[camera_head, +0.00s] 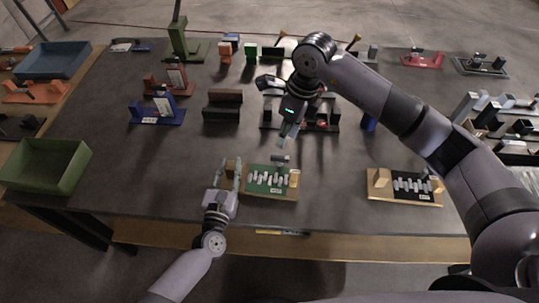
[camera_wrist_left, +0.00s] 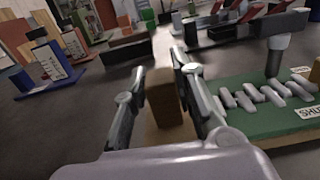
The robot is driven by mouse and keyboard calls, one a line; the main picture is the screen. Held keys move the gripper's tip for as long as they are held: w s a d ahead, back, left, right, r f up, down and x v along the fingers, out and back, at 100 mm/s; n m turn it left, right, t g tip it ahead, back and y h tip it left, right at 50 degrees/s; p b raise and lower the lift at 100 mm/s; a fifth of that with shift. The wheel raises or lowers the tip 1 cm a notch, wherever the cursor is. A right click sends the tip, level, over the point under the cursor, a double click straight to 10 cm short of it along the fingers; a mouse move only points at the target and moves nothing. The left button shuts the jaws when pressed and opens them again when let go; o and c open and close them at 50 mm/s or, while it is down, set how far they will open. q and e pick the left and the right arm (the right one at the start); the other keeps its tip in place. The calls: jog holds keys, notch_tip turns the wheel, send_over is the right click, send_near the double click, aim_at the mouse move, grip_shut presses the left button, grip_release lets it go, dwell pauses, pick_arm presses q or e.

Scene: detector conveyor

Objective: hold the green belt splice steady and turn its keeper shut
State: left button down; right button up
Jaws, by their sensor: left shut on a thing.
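The green belt splice (camera_head: 262,188) lies near the table's front edge, a green plate with several pale grey links and wooden end blocks. Its green plate and links also show in the left wrist view (camera_wrist_left: 258,120). My left gripper (camera_head: 229,175) is shut on the wooden block (camera_wrist_left: 163,98) at the splice's left end, one finger on each side. The grey keeper (camera_head: 280,158) stands at the plate's far edge, with a post and crossbar in the left wrist view (camera_wrist_left: 277,50). My right gripper (camera_head: 287,137) points down just above the keeper; its finger gap is unclear.
A similar black splice board (camera_head: 405,187) lies to the right. A green bin (camera_head: 45,168) stands at the left. A blue stand (camera_head: 157,112) and a dark brown block (camera_head: 222,106) are behind. The table between the bin and my left gripper is clear.

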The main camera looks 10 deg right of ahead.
aim_at(282, 157)
jog(key=f+n, duration=0.1)
jog(key=f, duration=0.2)
jog(key=f+n+y, duration=0.1)
jog(key=f, duration=0.2)
jog(key=f+n+t+y, duration=0.1)
jog(key=f, duration=0.3)
jog(key=shift+w+a+n, duration=0.25)
jog(key=shift+w+n, duration=0.05)
jog(key=shift+r, duration=0.1)
jog(key=shift+c, duration=0.5)
grip_shut()
